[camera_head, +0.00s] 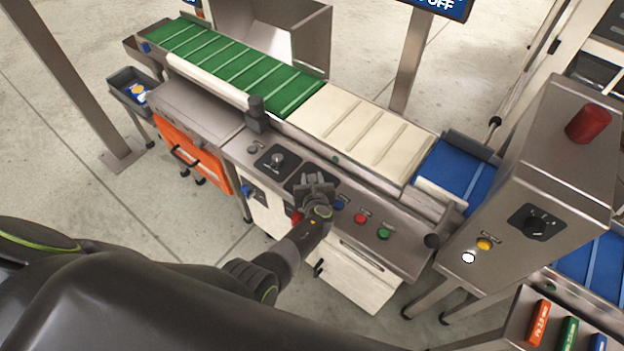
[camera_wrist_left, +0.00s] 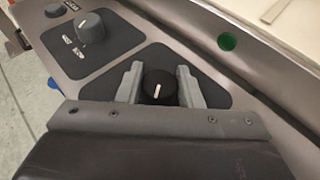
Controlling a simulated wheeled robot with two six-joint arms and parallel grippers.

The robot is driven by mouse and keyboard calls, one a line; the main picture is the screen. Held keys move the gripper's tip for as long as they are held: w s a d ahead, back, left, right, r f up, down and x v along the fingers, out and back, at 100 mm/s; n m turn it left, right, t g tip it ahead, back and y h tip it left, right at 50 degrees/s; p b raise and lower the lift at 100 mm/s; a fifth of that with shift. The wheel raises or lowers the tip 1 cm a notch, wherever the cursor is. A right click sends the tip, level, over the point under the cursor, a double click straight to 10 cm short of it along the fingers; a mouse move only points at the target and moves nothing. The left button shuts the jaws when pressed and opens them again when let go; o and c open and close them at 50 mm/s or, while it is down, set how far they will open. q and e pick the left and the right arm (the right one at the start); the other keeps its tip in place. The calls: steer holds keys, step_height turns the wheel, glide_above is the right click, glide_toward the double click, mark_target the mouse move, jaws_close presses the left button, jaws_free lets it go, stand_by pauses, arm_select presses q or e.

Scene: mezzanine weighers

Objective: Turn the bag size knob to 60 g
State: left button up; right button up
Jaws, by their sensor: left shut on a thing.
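My left gripper (camera_head: 316,182) reaches down to the control panel (camera_head: 402,246) in the head view. In the left wrist view its two grey fingers (camera_wrist_left: 159,86) stand on either side of a black round knob (camera_wrist_left: 159,92), shut on it. The knob's white pointer line points almost straight up in that view. The plate (camera_wrist_left: 105,92) under it is dark, and its scale is hidden or unreadable, so I cannot tell the setting. A grey knob (camera_wrist_left: 91,27) on a neighbouring dark plate also shows in the head view (camera_head: 278,160). My right gripper is not in view.
Red (camera_head: 360,218) and green (camera_head: 384,234) buttons sit right of the gripper. A dark post (camera_head: 257,114) rises behind the panel beside the green belt (camera_head: 215,62). A steel cabinet (camera_head: 560,140) with another black knob (camera_head: 537,222) stands at the right.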

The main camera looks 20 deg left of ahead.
arm_select(q)
steer(key=shift+n+y, duration=0.3)
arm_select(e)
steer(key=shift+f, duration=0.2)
arm_select(q)
steer(key=shift+g, duration=0.3)
steer(key=o, duration=1)
